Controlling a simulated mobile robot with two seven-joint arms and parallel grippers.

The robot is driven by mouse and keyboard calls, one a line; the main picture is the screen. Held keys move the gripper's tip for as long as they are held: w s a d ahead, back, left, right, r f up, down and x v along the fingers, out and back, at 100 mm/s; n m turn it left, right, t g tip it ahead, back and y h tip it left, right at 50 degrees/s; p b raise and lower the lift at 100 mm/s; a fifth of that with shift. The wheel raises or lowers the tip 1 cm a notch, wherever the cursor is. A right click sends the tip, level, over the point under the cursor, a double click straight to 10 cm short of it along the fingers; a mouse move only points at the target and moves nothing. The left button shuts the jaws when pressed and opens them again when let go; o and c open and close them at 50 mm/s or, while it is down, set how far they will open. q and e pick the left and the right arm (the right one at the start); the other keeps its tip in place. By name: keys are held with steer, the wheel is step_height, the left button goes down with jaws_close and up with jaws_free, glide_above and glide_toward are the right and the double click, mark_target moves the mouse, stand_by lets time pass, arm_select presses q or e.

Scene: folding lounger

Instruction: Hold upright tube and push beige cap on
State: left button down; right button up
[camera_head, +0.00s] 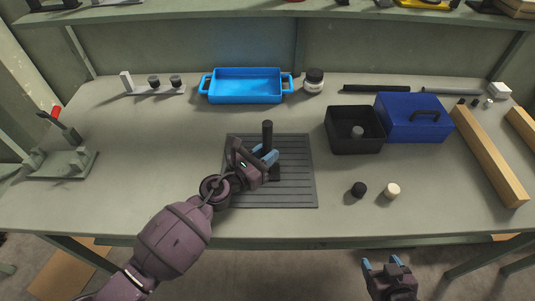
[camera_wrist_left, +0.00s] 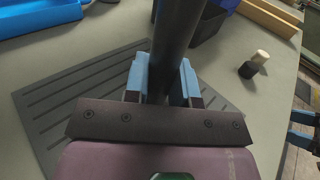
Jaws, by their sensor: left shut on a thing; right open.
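A dark upright tube (camera_head: 267,134) stands on the black ribbed mat (camera_head: 295,185). My left gripper (camera_head: 265,156) is shut on the tube from the front left; the left wrist view shows the tube (camera_wrist_left: 176,40) between its blue fingers (camera_wrist_left: 163,80). The tube's foot is partly hidden by the gripper. A beige cap (camera_head: 391,191) lies on the bench right of the mat, beside a black cap (camera_head: 359,189). Both caps also show at the right of the left wrist view. My right gripper (camera_head: 385,265) is open and empty, in front of the bench edge.
A black bin (camera_head: 342,144) with a grey round piece inside and a blue toolbox (camera_head: 400,132) stand behind the caps. A blue tray (camera_head: 245,98) and a jar (camera_head: 314,81) are at the back. A wooden bar (camera_head: 489,155) lies at right. Bench around the caps is clear.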

steer(key=shift+s+f, duration=0.2)
steer(key=shift+s, duration=0.05)
steer(key=shift+w+a+r, duration=0.1)
steer(key=shift+w+r, duration=0.15)
steer(key=shift+w, duration=0.25)
stand_by(0.3)
